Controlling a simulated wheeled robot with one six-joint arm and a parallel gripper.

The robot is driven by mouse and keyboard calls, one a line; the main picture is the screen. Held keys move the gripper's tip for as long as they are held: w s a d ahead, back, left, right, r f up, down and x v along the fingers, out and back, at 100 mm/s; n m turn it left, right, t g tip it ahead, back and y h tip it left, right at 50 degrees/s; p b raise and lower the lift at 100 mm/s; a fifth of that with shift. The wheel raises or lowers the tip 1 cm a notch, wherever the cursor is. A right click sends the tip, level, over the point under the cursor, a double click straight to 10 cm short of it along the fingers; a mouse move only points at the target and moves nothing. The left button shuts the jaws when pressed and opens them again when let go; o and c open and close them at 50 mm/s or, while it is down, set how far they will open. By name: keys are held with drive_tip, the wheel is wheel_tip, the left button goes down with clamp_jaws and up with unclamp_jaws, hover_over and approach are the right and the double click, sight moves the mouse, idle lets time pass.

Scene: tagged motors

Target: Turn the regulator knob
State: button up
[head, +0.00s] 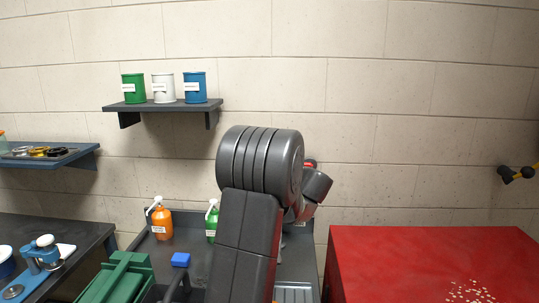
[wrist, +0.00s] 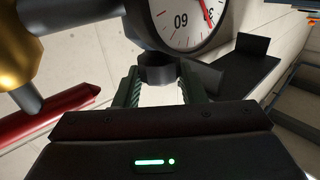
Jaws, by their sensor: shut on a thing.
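In the wrist view a round white gauge (wrist: 180,18) with a red needle sits at the top. A dark knob (wrist: 157,68) sits just below the gauge, between the two green fingers of my gripper (wrist: 160,88). My gripper is shut on this knob. A dark pipe and a brass-coloured fitting (wrist: 20,45) show at the upper left, apart from the fingers. In the head view my arm covers the middle, and neither my fingers nor the knob can be made out.
In the head view a red cabinet (head: 430,255) stands at the right. A shelf (head: 165,107) with three cans hangs on the wall. An orange bottle (head: 161,222) and a blue block (head: 181,260) are on the dark bench. A black and yellow fitting (head: 518,173) shows at the right edge.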

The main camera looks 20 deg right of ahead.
drive_tip(key=shift+y, duration=0.3)
idle(0.4)
drive_tip(key=o, duration=1)
drive_tip(key=shift+f, duration=0.1)
drive_tip(key=m+h+b, duration=0.1)
drive_tip(key=b, duration=0.1)
drive_tip(key=h+b, duration=0.2)
drive_tip(key=b, duration=0.1)
drive_tip(key=shift+a+f+m, duration=0.15)
drive_tip(key=shift+f+m, duration=0.05)
drive_tip(key=shift+m, duration=0.2)
drive_tip(key=shift+m+h+b, duration=0.3)
drive_tip(key=shift+h+b, duration=0.2)
drive_tip(key=shift+b, duration=0.6)
drive_tip(key=m+h+b, duration=0.1)
drive_tip(key=h+b, duration=0.1)
drive_tip(key=b, duration=0.2)
drive_tip(key=m+h+b, duration=0.1)
drive_tip(key=h+b, duration=0.1)
drive_tip(key=b, duration=0.2)
drive_tip(key=m+h+b, duration=0.1)
drive_tip(key=b, duration=0.4)
drive_tip(key=shift+w+a+m+h, duration=0.1)
drive_tip(key=shift+a+m+h, duration=0.25)
drive_tip(key=shift+m+h, duration=0.05)
drive_tip(key=shift+m+g+h+b, duration=0.35)
drive_tip(key=shift+h+b, duration=0.25)
drive_tip(key=shift+b, duration=0.35)
